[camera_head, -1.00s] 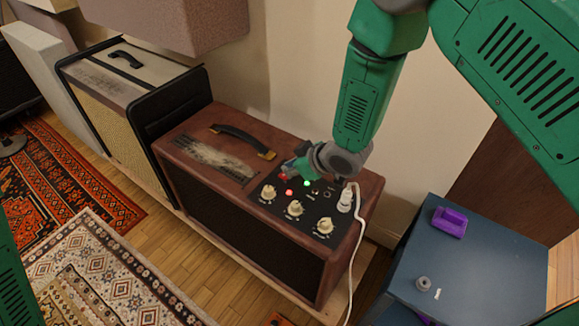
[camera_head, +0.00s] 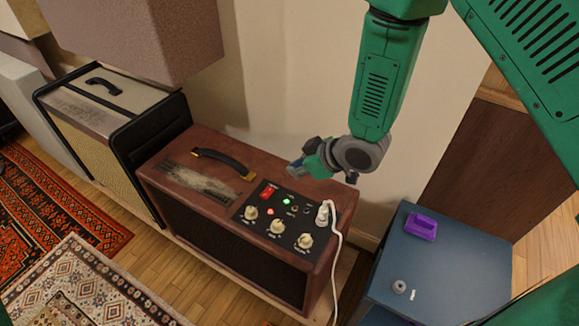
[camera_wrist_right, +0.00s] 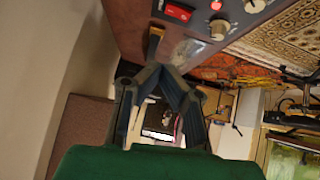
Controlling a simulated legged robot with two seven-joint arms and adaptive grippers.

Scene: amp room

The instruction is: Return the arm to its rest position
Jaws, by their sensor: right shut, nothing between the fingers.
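My right arm (camera_head: 380,90) comes down from the top right in the head view. Its right gripper (camera_head: 297,168) is shut and empty, above the back part of the brown amp (camera_head: 185,165) and apart from it. In the right wrist view the fingers of the right gripper (camera_wrist_right: 160,68) meet, with the amp's panel beyond them. The panel has a red switch (camera_head: 267,191), a lit green light (camera_head: 287,202) and cream knobs (camera_head: 277,227). A white plug (camera_head: 324,212) with a cable sits in the panel's right end. My left gripper is not in view.
A blue cabinet (camera_head: 450,262) stands at the right with a purple object (camera_head: 422,227) and a small grey knob-like piece (camera_head: 399,287) on top. A second amp (camera_head: 105,95) stands left of the brown one. A large mauve box (camera_head: 140,45) overhangs at the upper left. The wall is close behind.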

